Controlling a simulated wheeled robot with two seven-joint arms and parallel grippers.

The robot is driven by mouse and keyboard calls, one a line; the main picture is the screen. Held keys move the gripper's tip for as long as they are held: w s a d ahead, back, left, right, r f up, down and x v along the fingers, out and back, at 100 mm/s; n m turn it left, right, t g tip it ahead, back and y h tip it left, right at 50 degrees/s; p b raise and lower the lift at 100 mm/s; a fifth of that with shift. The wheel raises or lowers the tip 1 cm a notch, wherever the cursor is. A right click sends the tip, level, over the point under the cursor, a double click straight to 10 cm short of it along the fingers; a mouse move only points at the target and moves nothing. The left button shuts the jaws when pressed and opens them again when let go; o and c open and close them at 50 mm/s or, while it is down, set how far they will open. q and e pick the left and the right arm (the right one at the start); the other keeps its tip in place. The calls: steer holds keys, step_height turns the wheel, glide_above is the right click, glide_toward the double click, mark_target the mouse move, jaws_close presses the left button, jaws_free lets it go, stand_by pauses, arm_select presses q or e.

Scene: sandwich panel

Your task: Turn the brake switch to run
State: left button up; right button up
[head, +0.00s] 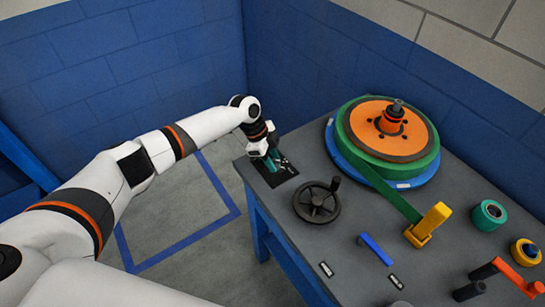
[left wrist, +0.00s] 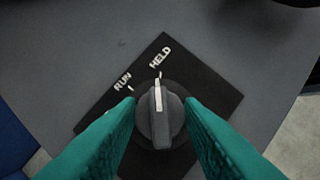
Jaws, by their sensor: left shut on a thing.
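The brake switch (left wrist: 158,125) is a dark grey round knob with a raised bar and a white pointer line. It sits on a black plate (left wrist: 205,88) marked RUN and HELD in white. The pointer lines up with the tick under HELD; the RUN tick is to its left. My left gripper (left wrist: 160,110) has its teal fingers on either side of the knob and is shut on it. In the head view my left gripper (head: 272,159) is over the plate (head: 283,178) at the table's corner, and the knob is hidden there. My right gripper is not in view.
On the grey table (head: 330,240), a black handwheel (head: 316,203) stands close to the switch plate. Behind is a large green and orange reel (head: 385,135). A yellow block (head: 430,222), a blue lever (head: 376,249) and a red crank (head: 515,280) are further right.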

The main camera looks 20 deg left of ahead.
arm_select(q)
steer(key=n+p, duration=0.1)
steer(key=n+t+p, duration=0.1)
steer(key=n+p, duration=0.2)
steer(key=n, duration=0.1)
steer(key=shift+s+d+r+t+y, duration=0.1)
steer(key=shift+s+r+t+y, duration=0.05)
steer(key=shift+r+t+y, duration=0.2)
steer(key=shift+f+n+t+y+p, duration=0.2)
steer(key=shift+n+t+p, duration=0.2)
steer(key=shift+n+p, duration=0.55)
steer(key=shift+f+n+t+y+p, duration=0.15)
steer(key=shift+n+t+p, duration=0.2)
steer(key=shift+n+p, duration=0.55)
steer(key=shift+r, duration=0.1)
steer(key=o, duration=1)
steer(key=shift+c, duration=0.2)
steer(key=b+v, duration=0.2)
steer(key=v, duration=1)
